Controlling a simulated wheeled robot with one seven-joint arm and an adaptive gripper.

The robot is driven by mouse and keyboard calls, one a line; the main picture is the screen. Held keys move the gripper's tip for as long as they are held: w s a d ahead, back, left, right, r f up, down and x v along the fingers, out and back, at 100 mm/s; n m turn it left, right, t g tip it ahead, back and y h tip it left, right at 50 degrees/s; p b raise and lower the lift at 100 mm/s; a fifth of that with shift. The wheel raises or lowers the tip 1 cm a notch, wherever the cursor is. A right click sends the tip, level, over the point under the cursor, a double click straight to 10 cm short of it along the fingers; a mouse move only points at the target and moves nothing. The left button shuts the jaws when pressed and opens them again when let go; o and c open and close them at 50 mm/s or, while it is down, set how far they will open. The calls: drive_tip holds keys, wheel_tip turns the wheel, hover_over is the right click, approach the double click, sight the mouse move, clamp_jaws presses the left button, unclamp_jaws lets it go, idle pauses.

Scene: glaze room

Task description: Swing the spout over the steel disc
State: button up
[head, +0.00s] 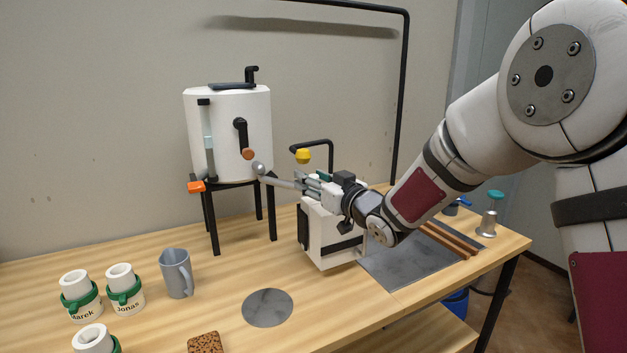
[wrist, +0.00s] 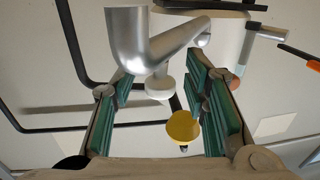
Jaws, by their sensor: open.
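The steel disc (head: 267,307) lies flat and bare on the wooden table, in front of the white box-shaped machine (head: 325,240). The silver spout (head: 280,181) is a tube reaching left from above that machine, toward the boiler and behind the disc. In the wrist view the spout (wrist: 140,50) shows large, with a bend and a pale round knob (wrist: 160,86). My gripper (head: 303,183) is at the spout's right part; its green-padded fingers (wrist: 163,92) are apart, with the knob seen between them. I cannot tell whether they touch it. My gripper partly hides the spout's base.
A white boiler (head: 240,135) on a black stand is behind. A yellow knob (head: 303,156) is just above my gripper. A grey mug (head: 176,273), name-tagged white cups (head: 122,290) and a brown speckled block (head: 205,343) stand left of the disc. A grey slab (head: 405,268) lies right.

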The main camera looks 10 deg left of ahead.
clamp_jaws()
drive_tip(key=shift+s+f, duration=0.1)
drive_tip(key=shift+s, duration=0.05)
